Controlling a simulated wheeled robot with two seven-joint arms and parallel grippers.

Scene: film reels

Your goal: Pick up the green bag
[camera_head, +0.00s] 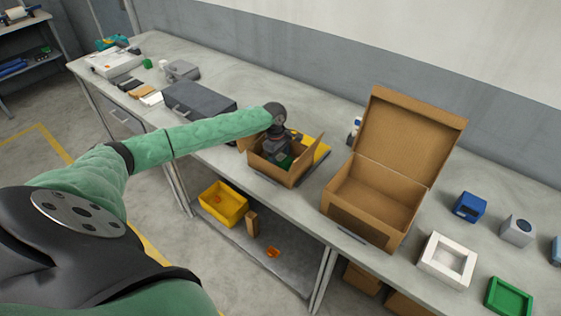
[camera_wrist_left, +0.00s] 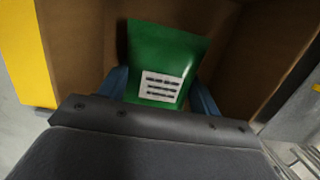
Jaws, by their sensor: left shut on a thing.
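The green bag (camera_wrist_left: 165,50) with a white printed label sits inside a small open cardboard box, with a bit of its green showing in the head view (camera_head: 285,161). The small cardboard box (camera_head: 294,176) stands on the workbench, and its brown inner wall (camera_wrist_left: 75,45) fills much of the left wrist view. My left gripper (camera_head: 281,156) reaches down into this box from above. Its two blue fingers (camera_wrist_left: 160,90) are on both sides of the bag and shut on it. The lower part of the bag is hidden by the gripper body. My right gripper is not in view.
A larger open cardboard box (camera_head: 370,195) stands to the right on the bench (camera_head: 310,213). A grey case (camera_head: 200,98) lies to the left. A yellow bin (camera_head: 223,203) is on the lower shelf.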

